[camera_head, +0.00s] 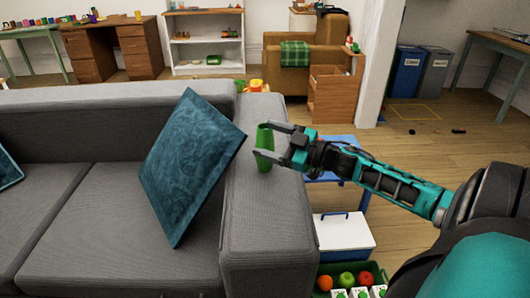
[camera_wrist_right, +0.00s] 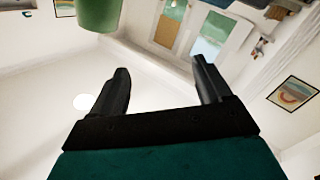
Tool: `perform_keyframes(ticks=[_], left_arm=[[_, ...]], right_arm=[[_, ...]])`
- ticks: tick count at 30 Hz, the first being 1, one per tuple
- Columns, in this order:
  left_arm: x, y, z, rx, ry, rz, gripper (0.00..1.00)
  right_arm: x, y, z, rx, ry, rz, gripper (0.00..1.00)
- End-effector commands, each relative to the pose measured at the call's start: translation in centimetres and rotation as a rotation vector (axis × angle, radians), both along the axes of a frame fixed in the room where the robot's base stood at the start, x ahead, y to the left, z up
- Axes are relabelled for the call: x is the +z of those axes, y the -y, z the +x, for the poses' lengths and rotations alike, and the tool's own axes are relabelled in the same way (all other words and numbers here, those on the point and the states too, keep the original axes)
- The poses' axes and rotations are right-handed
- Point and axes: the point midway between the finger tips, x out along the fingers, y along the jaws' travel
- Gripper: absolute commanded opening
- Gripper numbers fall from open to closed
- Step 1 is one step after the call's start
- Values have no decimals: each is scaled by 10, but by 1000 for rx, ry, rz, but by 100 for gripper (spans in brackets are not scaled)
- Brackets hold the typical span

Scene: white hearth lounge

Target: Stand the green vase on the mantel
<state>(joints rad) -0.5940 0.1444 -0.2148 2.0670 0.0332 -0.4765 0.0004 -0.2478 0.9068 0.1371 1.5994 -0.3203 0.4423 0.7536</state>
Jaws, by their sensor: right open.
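The green vase (camera_head: 264,146) stands upright on the grey sofa's right armrest (camera_head: 262,215), just right of the leaning teal cushion. My right gripper (camera_head: 268,139) is open and level, reaching in from the right, with its fingertips at the vase. In the right wrist view the open fingers (camera_wrist_right: 160,68) have nothing between them. A green rounded form, likely the vase (camera_wrist_right: 98,14), is beyond the tips at the upper left, cut off by the frame. Whether a finger touches the vase cannot be told. No mantel is recognisable in view. My left gripper is not in view.
The teal cushion (camera_head: 190,165) leans close to the armrest. A blue table (camera_head: 342,143) stands behind my right forearm. Below are a white cooler (camera_head: 343,236) and a green crate (camera_head: 312,270) with fruit and cartons. Wooden floor (camera_head: 425,155) lies open at the right.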

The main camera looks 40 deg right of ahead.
Motion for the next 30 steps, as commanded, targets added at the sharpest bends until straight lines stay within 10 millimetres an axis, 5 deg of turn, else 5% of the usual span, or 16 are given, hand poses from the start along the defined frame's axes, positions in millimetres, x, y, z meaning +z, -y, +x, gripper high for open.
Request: perform_keyframes(ticks=[4, 10, 24, 30], left_arm=[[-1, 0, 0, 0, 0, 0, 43], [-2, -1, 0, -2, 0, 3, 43], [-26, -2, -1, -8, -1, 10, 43], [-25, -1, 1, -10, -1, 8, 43]], right_arm=[[-20, 42, -30, -164, -93, 292, 78], [-28, 66, -45, -251, -130, 449, 78], [-28, 61, 17, -252, -128, 451, 78], [-28, 60, 29, -252, -130, 451, 78]])
